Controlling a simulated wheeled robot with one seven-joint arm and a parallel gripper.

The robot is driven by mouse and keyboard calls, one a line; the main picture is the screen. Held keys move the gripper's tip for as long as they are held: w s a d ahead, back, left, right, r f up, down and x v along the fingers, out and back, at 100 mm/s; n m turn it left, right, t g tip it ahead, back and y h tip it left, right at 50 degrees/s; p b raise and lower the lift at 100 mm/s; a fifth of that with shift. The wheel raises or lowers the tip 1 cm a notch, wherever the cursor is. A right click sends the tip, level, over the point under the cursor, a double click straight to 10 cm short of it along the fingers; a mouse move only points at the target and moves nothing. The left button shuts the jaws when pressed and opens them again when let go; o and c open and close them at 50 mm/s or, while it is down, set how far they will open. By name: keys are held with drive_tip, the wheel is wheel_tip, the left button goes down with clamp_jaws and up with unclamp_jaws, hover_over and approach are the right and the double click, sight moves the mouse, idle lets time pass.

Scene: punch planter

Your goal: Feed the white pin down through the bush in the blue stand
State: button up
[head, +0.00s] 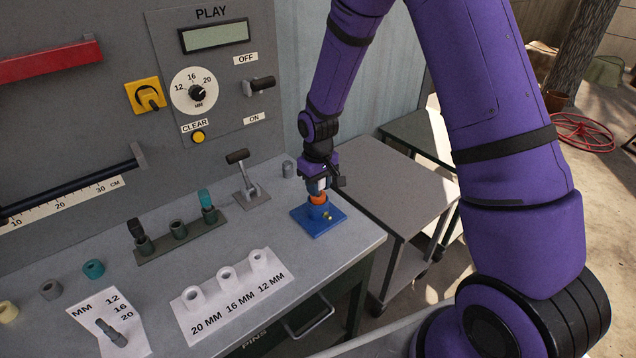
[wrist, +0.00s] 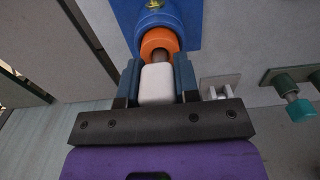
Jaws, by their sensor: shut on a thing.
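The blue stand (head: 335,216) stands near the right end of the bench, with the orange bush (head: 317,199) upright in it. In the wrist view the orange bush (wrist: 158,41) sits in the blue stand (wrist: 187,26), straight ahead of my gripper (wrist: 157,66). My gripper is shut on the white pin (wrist: 157,86), with a finger on each side of its white body. The pin's dark end lies at the mouth of the bush; how deep it is inside I cannot tell. In the head view my gripper (head: 320,184) is directly above the bush.
A grey lever (head: 250,186) and a rack of pins (head: 179,230) stand left of the stand.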

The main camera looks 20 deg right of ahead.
drive_tip(key=shift+f, duration=0.55)
drive_tip(key=o, duration=1)
drive_tip(key=shift+o, duration=0.2)
wheel_tip(320, 180, up, 11)
drive_tip(key=shift+f, duration=0.1)
drive_tip(key=s+d+r+t, duration=0.15)
drive_tip(key=s+r, duration=0.35)
drive_tip(key=r, duration=0.6)
drive_tip(key=s+d+r+m+t, duration=0.1)
drive_tip(key=s+d+r+t, duration=0.1)
drive_tip(key=s+r, duration=0.5)
drive_tip(key=s+d+r+m+t, duration=0.1)
drive_tip(key=s+r, duration=0.6)
drive_tip(key=s, duration=1)
drive_tip(key=shift+s+d+m+t, duration=0.15)
drive_tip(key=shift+d+m+t, duration=0.2)
drive_tip(key=shift+d+m, duration=0.65)
